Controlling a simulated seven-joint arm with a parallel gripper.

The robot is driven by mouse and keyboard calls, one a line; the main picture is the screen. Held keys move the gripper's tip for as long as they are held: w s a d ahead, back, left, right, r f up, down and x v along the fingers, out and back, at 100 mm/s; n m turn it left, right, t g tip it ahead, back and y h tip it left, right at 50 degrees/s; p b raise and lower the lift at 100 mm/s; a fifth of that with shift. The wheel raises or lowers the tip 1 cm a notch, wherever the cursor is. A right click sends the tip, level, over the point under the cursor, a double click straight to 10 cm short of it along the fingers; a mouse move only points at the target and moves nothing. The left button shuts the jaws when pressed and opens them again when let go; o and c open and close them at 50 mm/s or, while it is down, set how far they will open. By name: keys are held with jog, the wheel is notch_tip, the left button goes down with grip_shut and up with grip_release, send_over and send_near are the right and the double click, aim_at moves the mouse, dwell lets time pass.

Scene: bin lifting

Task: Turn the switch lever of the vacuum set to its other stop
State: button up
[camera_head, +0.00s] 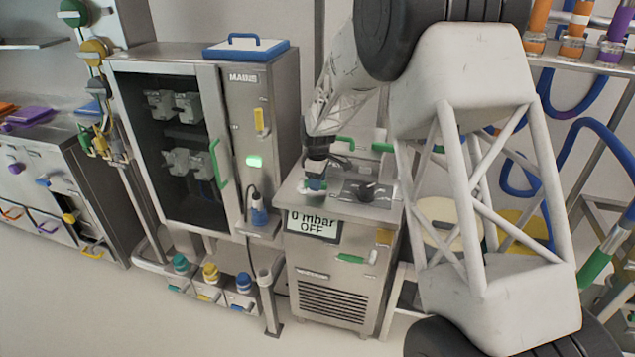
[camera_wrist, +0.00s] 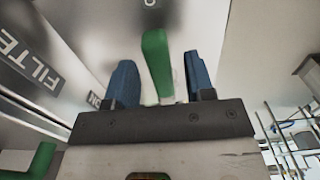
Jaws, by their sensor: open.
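The vacuum set (camera_head: 294,252) is a steel cabinet right of the tall MAINS cabinet. Its display (camera_head: 313,224) reads "0 mbar OFF". My gripper (camera_head: 316,184) is over the left part of its top panel. In the wrist view, my gripper (camera_wrist: 161,78) has two blue fingers standing apart. A green lever (camera_wrist: 157,60), apparently the switch lever, stands between them with a visible gap to the right finger. A partly cut-off mark shows beyond the lever tip. The lever is mostly hidden in the head view.
Green handles (camera_head: 382,147) are at the panel's back. The MAINS cabinet (camera_head: 285,100) stands close on the left. A FILTER label (camera_wrist: 28,58) and another green part (camera_wrist: 32,164) show in the wrist view.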

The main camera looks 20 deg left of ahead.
jog(key=shift+f, duration=0.35)
grip_shut()
